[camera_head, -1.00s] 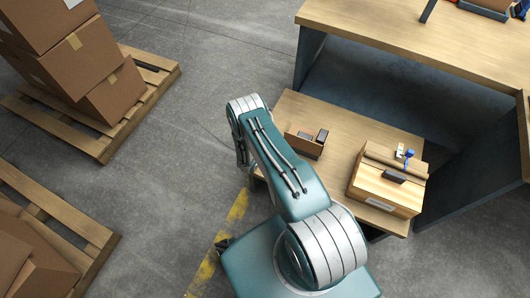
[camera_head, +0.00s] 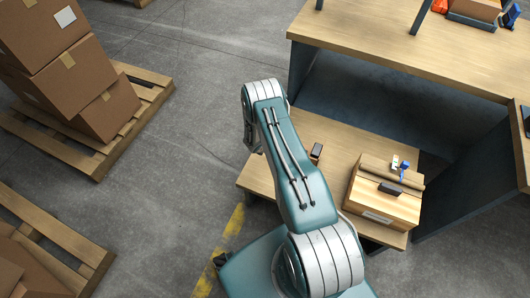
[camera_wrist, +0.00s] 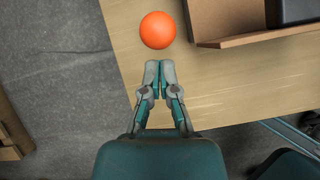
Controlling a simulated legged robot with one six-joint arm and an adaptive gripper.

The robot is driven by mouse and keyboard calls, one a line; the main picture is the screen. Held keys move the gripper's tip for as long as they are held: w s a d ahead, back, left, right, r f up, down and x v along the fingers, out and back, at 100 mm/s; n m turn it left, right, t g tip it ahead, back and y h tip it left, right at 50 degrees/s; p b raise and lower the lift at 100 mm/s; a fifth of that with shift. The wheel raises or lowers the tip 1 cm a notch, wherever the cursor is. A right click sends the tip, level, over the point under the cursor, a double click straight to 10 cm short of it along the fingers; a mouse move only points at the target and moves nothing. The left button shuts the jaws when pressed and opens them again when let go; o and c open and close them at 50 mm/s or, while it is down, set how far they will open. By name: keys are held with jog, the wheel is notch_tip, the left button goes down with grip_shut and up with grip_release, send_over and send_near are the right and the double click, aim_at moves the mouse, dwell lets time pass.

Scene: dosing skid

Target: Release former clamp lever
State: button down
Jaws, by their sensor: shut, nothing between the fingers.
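A round orange ball or knob (camera_wrist: 157,30) shows in the wrist view, just beyond my fingertips. Any stem below it is hidden, and I cannot tell whether it is the clamp lever's end. My gripper (camera_wrist: 159,66) is shut and empty, above the wooden table and apart from the orange knob. In the head view my own arm hides the gripper and the knob. A light wooden block (camera_head: 383,200) with a dark bar and a small blue part (camera_head: 403,171) on top stands at the right of the low table; I cannot tell whether it is the former clamp.
The low wooden table (camera_head: 258,180) lies under my arm. A wooden holder (camera_wrist: 228,30) with a dark block (camera_wrist: 293,10) stands right of the knob. A higher bench (camera_head: 400,50) stands behind. Boxes (camera_head: 68,75) on pallets are at left; the floor between is clear.

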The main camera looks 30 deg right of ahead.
jog(key=shift+w+d+r, duration=0.25)
jog(key=shift+w+d, duration=0.3)
jog(key=shift+d, duration=0.05)
jog(key=shift+w+d+r, duration=0.15)
